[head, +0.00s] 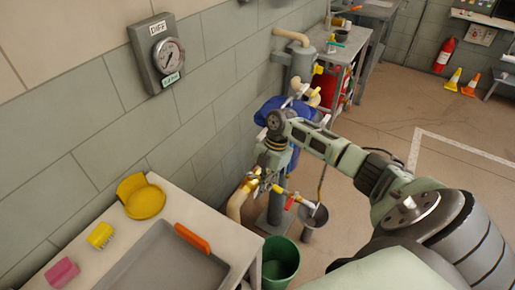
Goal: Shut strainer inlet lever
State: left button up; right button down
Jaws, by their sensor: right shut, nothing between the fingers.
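My right gripper (264,182) reaches in from the right and points down at brass and yellow pipework (252,184) beside the wall. It is shut with nothing visible between its fingers. It is close to the pipework, but I cannot tell whether it touches. A small red handle (289,203) shows on the thin pipe just right of the gripper. Yellow fittings (318,69) show on the piping farther back. I cannot tell which part is the strainer inlet lever; my arm and gripper hide part of the pipework. My left gripper is out of view.
A pale bench (190,180) at lower left holds a grey tray with an orange-handled tool (192,238), a yellow dish (145,201) and sponges. A green bucket (280,262) stands beside it. A gauge (168,53) hangs on the wall.

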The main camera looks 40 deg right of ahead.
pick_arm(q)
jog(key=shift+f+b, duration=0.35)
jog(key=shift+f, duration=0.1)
pick_arm(e)
jog(key=shift+d, duration=0.7)
